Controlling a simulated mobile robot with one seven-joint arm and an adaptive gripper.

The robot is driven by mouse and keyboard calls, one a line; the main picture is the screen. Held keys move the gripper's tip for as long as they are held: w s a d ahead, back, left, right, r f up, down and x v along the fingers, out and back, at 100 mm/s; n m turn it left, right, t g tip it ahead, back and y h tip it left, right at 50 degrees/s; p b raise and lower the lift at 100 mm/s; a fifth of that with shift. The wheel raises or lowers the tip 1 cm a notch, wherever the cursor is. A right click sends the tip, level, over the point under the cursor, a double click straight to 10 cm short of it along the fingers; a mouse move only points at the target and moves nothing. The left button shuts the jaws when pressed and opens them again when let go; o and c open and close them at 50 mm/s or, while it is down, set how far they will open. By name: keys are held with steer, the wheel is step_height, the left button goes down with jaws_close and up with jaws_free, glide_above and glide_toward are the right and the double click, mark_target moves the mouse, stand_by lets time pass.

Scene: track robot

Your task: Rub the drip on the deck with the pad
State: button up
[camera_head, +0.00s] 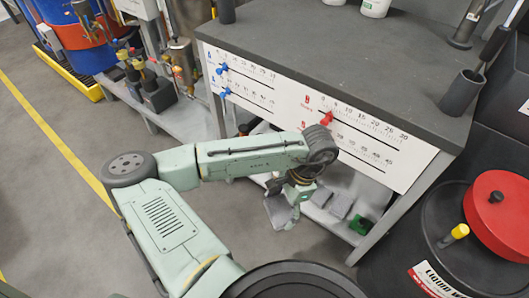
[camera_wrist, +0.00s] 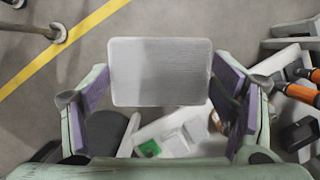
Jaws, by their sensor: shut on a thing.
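My gripper (camera_head: 285,203) hangs in front of the bench, at about the height of its low shelf in the picture. It is shut on a light grey, flat pad (camera_wrist: 160,72), which lies between the purple-lined fingers in the wrist view. In the head view the pad (camera_head: 279,212) shows as a grey piece below the gripper. The dark grey bench top (camera_head: 340,50) is at the upper right, apart from the pad. I cannot make out a drip in either view, and I cannot tell which surface is the deck.
The low shelf (camera_head: 330,222) holds grey blocks (camera_head: 340,206) and a green block (camera_head: 362,225). The bench front has scales with blue knobs (camera_head: 222,69) and a red knob (camera_head: 326,118). A black drum with a red lid (camera_head: 500,212) stands at right.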

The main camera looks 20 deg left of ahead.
steer(key=w+d+f+n+h, duration=0.1)
steer(key=w+d+f+n, duration=0.1)
steer(key=f, duration=0.9)
steer(key=w+d+f+n+h, duration=0.1)
steer(key=w+d+f+n, duration=0.2)
steer(key=f, duration=0.8)
steer(key=w+d+f+n+g, duration=0.1)
steer(key=w+d+f+n, duration=0.2)
steer(key=f, duration=0.8)
steer(key=shift+d+f+n+h, duration=0.3)
steer(key=shift+d+n+h, duration=0.1)
steer(key=shift+n, duration=0.6)
